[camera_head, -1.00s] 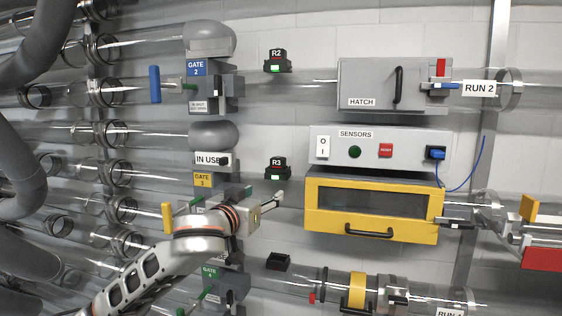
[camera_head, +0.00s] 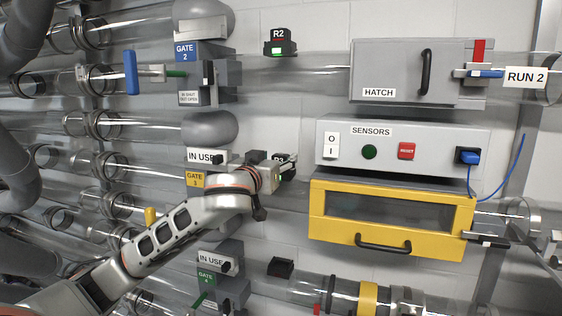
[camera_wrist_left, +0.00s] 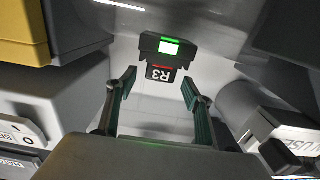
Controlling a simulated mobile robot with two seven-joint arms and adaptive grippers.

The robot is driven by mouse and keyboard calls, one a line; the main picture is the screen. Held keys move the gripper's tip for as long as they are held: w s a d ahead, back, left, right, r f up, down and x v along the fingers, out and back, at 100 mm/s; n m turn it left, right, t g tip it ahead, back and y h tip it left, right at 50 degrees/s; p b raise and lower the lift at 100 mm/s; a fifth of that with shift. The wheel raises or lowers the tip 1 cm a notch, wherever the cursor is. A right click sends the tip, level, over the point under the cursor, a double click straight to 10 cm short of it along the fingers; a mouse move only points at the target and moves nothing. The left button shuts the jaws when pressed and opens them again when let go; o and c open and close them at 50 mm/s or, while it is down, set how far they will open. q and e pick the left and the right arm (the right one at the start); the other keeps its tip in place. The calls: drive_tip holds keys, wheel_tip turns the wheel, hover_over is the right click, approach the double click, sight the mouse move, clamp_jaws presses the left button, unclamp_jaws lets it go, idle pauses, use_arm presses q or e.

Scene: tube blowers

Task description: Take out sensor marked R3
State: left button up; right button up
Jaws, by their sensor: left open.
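The R3 sensor (camera_head: 287,174) is a small dark block on the wall, right of the GATE 3 tag, partly covered by my left gripper (camera_head: 286,162) in the head view. In the wrist view the sensor (camera_wrist_left: 164,60) appears upside down, with a lit green window and a red strip beside its R3 label. My left gripper (camera_wrist_left: 158,84) is open, its two fingers spread on either side of the line to the sensor. The label end lies at about the fingertips; I cannot tell whether they overlap it. My right gripper is not in view.
The R2 sensor (camera_head: 280,43) is above. A dark holder (camera_head: 281,267) without a visible label sits below. The SENSORS panel (camera_head: 440,135) and yellow drawer box (camera_head: 318,215) stand to the right. The GATE 3 housing (camera_head: 197,180) and clear pipes crowd the left.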

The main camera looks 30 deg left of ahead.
use_arm(q)
drive_tip(key=shift+x, duration=1.2)
drive_tip(key=c, duration=1.2)
